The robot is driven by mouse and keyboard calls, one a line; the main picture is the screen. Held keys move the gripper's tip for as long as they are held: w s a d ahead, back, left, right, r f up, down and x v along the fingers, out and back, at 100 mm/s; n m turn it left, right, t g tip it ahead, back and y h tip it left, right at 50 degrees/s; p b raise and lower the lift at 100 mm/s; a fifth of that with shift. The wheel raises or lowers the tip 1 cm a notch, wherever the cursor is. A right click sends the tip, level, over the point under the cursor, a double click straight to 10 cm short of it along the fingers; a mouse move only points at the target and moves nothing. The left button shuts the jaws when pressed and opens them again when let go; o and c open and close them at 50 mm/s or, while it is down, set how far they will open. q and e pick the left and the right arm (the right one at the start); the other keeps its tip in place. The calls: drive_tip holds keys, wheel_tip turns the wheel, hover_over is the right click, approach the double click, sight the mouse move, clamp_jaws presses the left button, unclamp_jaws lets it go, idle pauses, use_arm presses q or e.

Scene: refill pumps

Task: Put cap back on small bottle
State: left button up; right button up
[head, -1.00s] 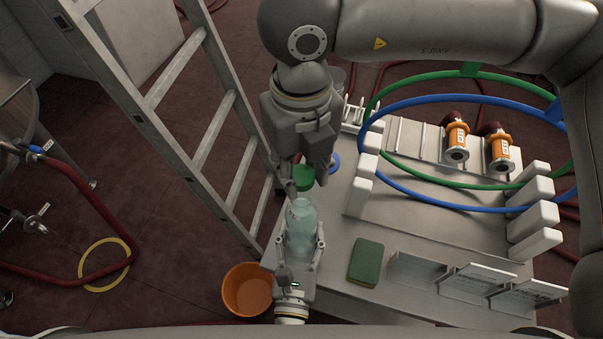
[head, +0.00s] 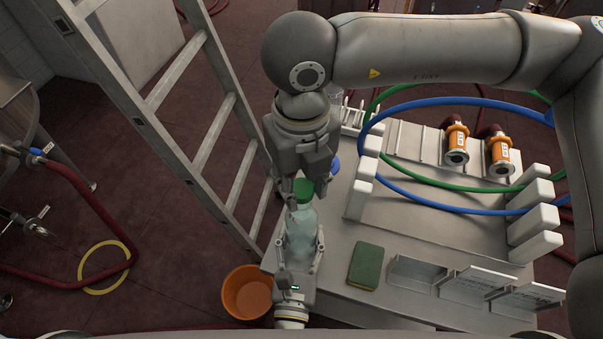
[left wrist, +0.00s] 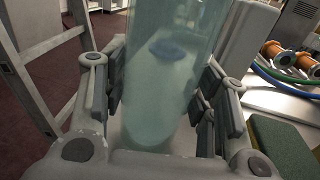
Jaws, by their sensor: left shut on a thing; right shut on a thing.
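The small bottle (head: 301,238) is pale, translucent and bluish. My left gripper (head: 300,258) is shut around its body near the table's left edge. In the left wrist view the bottle (left wrist: 165,80) stands between the fingers of my left gripper (left wrist: 160,105). The green cap (head: 303,188) is at the top of the bottle, held by my right gripper (head: 302,192), which comes down from above. The cap appears to meet the bottle's neck; whether it is seated cannot be told. The neck is partly hidden by the right fingers.
A green sponge (head: 366,266) lies on the grey table (head: 330,285). An orange bucket (head: 247,292) stands on the floor to the left. A ladder (head: 190,110) leans close on the left. Blue and green hoses (head: 440,188) loop over white posts at right.

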drive_tip(key=shift+f, duration=0.6)
idle(0.5)
drive_tip(key=m, duration=0.3)
drive_tip(key=shift+m, duration=0.4)
drive_tip(key=m, duration=0.4)
drive_tip(key=shift+m, duration=0.3)
drive_tip(key=m, duration=0.5)
drive_tip(key=shift+m, duration=0.4)
drive_tip(key=m, duration=0.5)
drive_tip(key=o, duration=0.7)
drive_tip(key=shift+c, duration=0.2)
